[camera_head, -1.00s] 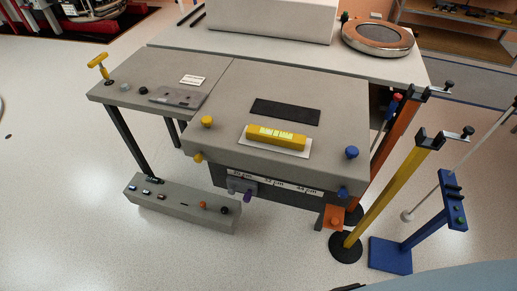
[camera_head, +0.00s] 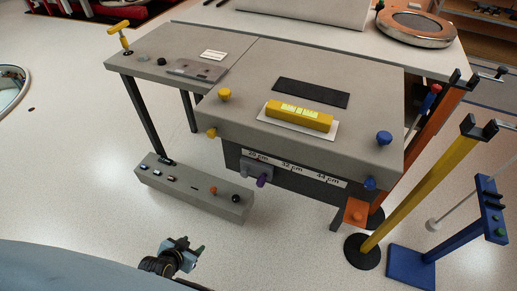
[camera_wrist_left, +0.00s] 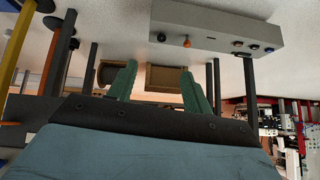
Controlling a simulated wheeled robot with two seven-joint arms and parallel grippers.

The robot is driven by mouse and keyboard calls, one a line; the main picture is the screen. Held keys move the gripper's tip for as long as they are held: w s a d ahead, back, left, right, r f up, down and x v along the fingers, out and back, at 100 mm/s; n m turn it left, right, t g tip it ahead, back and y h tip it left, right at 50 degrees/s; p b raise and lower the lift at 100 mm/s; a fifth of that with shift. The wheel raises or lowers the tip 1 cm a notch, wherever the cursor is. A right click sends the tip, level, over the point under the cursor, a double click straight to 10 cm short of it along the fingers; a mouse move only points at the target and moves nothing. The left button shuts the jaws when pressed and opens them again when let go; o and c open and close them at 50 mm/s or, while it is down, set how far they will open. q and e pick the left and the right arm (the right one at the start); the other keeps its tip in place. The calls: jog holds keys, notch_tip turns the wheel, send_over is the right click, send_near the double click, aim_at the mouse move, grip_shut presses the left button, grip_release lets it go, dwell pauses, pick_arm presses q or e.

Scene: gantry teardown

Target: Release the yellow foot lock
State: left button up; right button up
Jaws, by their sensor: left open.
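A yellow knob (camera_head: 224,95) stands on the front left corner of the grey table. A smaller yellow knob (camera_head: 211,132) sticks out of the table's front edge below it. I cannot tell which of them, if either, is the foot lock. A yellow post (camera_head: 420,185) stands on a round black foot (camera_head: 362,251) at the right. My left gripper (camera_head: 197,251) is low at the front, open and empty, apart from all of these. Its two green fingers (camera_wrist_left: 158,82) are spread in the left wrist view. My right gripper is not in view.
A grey floor box (camera_head: 196,190) with several small knobs lies beyond my left gripper; it also shows in the left wrist view (camera_wrist_left: 218,32). A yellow level block (camera_head: 299,115) lies on the table. A blue stand (camera_head: 410,268) is at the right. The floor in front is clear.

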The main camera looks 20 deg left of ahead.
pick_arm(q)
jog(key=w+a+r+t+b, duration=0.3)
jog(key=w+r+t+b, duration=0.25)
jog(key=w+r, duration=0.4)
jog(key=m+t+h+b, duration=0.1)
jog(key=m+t+b, duration=0.1)
jog(key=t+b, duration=0.45)
send_near(210, 135)
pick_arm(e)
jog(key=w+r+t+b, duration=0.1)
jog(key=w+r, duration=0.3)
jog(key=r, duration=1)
pick_arm(q)
jog(key=w, duration=0.3)
jog(key=w+r+g+b, duration=0.1)
jog(key=w, duration=0.1)
jog(key=w+g, duration=0.1)
jog(key=w, duration=0.2)
jog(key=shift+w+d+r, duration=0.2)
jog(key=shift+w+r, duration=0.1)
jog(key=shift+w, duration=0.05)
jog(key=shift+w+b, duration=0.4)
jog(key=shift+w, duration=0.35)
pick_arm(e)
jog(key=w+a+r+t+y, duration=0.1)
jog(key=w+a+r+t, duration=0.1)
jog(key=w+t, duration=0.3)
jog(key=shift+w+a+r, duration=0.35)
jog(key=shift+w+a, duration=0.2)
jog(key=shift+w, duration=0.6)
